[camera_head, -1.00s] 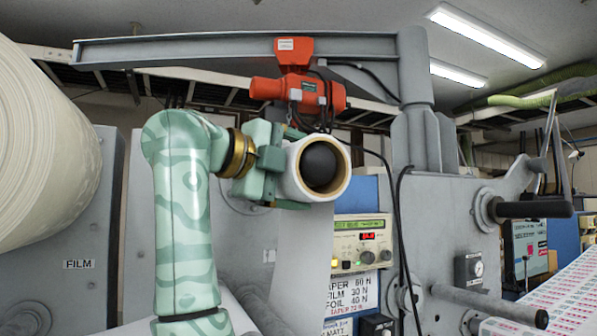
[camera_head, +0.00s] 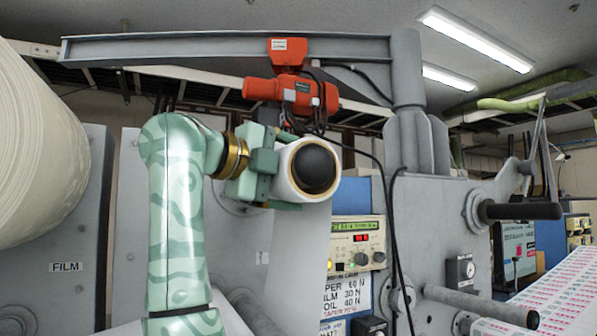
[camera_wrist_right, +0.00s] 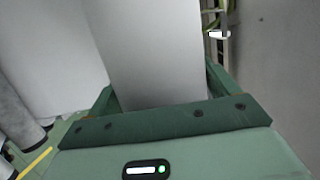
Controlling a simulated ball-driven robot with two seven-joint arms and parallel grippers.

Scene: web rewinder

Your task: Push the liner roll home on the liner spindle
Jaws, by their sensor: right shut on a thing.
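The liner roll (camera_head: 287,182) is a short white roll with a tan core, right of centre in the head view. The dark rounded end of the liner spindle (camera_head: 314,168) shows inside the core, close to the roll's front rim. My right gripper (camera_head: 264,165) is shut on the roll from its left side. In the right wrist view, the fingers (camera_wrist_right: 160,100) stand on either side of the white roll (camera_wrist_right: 150,50). The roll's back end and the rest of the spindle are hidden. My left gripper is not in view.
An orange hoist (camera_head: 290,92) hangs from a grey beam (camera_head: 230,47) just above the roll, with dark cables beside it. A control box (camera_head: 358,243) stands below right. A large film roll (camera_head: 45,140) is at far left. A black-ended shaft (camera_head: 520,211) sticks out at right.

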